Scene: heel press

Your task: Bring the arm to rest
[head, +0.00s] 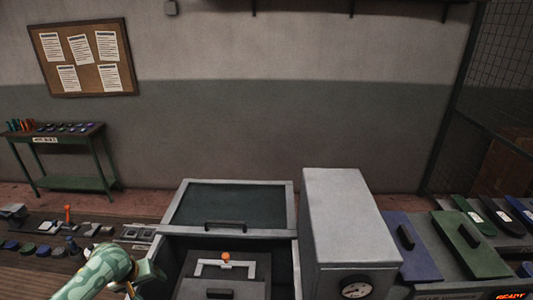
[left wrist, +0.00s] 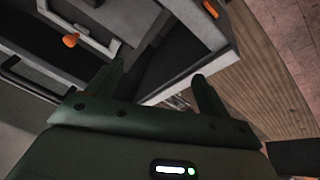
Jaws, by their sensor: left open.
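My left arm comes in at the bottom left of the head view. Its gripper (head: 150,272) is beside the left wall of the grey press box. In the left wrist view the gripper (left wrist: 158,85) has its two dark fingers apart, with nothing seen between them but the box edge and wooden bench behind. The grey press box (head: 230,233) has a raised lid (head: 230,205) with a dark panel and handle. Inside is a pale bracket with an orange knob (head: 226,257); the knob also shows in the left wrist view (left wrist: 71,40). My right gripper is not in view.
A grey housing with a gauge (head: 356,287) stands right of the box. Blue (head: 412,258) and green (head: 470,250) panels with handles lie further right. Tools and small parts (head: 65,230) cover the wooden bench at left. A green side table (head: 60,140) stands by the wall.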

